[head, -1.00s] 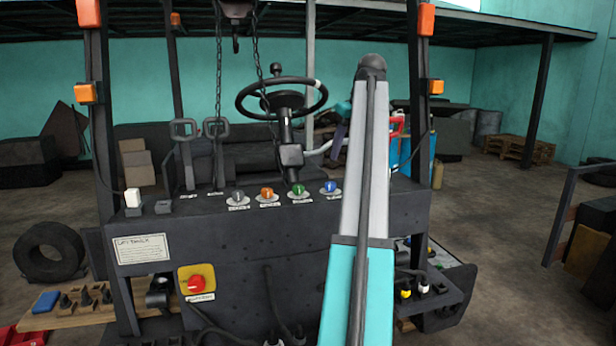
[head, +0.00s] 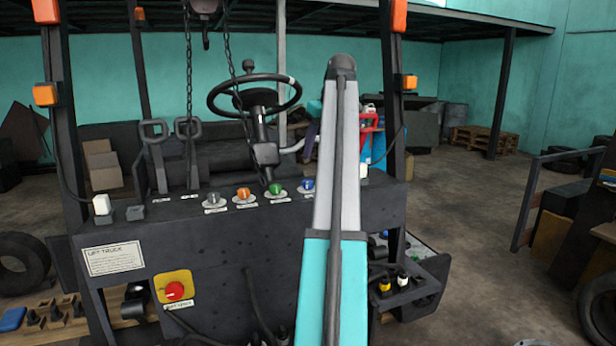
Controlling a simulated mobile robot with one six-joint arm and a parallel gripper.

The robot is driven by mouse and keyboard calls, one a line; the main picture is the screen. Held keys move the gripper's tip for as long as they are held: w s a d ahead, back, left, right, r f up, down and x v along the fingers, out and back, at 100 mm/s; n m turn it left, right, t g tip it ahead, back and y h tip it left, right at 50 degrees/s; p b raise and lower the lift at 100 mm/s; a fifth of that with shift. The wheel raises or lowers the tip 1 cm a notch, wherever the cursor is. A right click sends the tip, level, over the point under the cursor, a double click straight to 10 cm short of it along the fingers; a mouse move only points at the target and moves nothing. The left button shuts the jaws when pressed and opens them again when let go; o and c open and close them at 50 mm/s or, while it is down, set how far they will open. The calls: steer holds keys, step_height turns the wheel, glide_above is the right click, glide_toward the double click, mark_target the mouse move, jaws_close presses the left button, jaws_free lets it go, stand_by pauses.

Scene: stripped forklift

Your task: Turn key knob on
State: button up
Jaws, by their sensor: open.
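A row of small knobs sits on top of the forklift's dark dash panel (head: 215,236): a grey knob (head: 213,199), an orange knob (head: 243,194), a green knob (head: 276,188) and a blue knob (head: 307,185). Each has a small white label too small to read, so I cannot tell which is the key knob. A red knob (head: 174,291) sits on a yellow plate on the panel's front. My teal and grey arm rises in front of the panel, just right of the blue knob in the picture. My gripper is not visible; the arm hides what lies behind it.
The steering wheel (head: 254,96) stands behind the knobs on its column. Two looped lever handles (head: 170,130) and hanging chains (head: 190,70) are at left. Dark posts flank the panel. Open floor (head: 465,225) lies to the right, with a dark rail (head: 525,205) beyond.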

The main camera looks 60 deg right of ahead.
mark_target(308, 181)
steer(key=p+x, duration=0.4)
steer(key=x, duration=0.7)
steer(key=shift+w+f, duration=0.15)
steer(key=shift+f, duration=0.2)
steer(key=shift+c, duration=0.2)
steer(key=c, duration=1)
